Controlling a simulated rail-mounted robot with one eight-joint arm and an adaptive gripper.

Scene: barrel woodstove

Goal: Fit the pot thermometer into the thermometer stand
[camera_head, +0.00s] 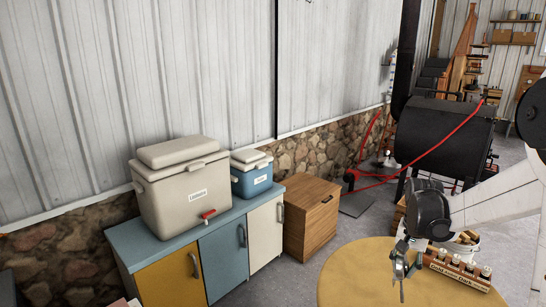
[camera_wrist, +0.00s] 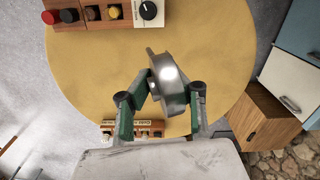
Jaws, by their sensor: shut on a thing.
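My gripper (camera_wrist: 158,100) is shut on a round, silvery metal piece, which I take to be the pot thermometer (camera_wrist: 172,85). It is held tilted, its rim toward the wrist camera, so its face is hidden. In the head view my gripper (camera_head: 405,262) hangs over the round yellow table, with a silvery piece (camera_head: 399,268) at its fingers. A labelled wooden rack (camera_head: 458,270) with several round-topped items stands just right of it. In the wrist view a wooden rack (camera_wrist: 133,126) shows behind the fingers. I cannot tell which thing is the thermometer stand.
The yellow table (camera_head: 365,270) is bare left of my gripper. In the wrist view a wooden unit (camera_wrist: 110,22) with coloured knobs and a black dial sits at the table's edge. A cabinet (camera_head: 225,255) with two coolers and a wooden box (camera_head: 311,218) stand left.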

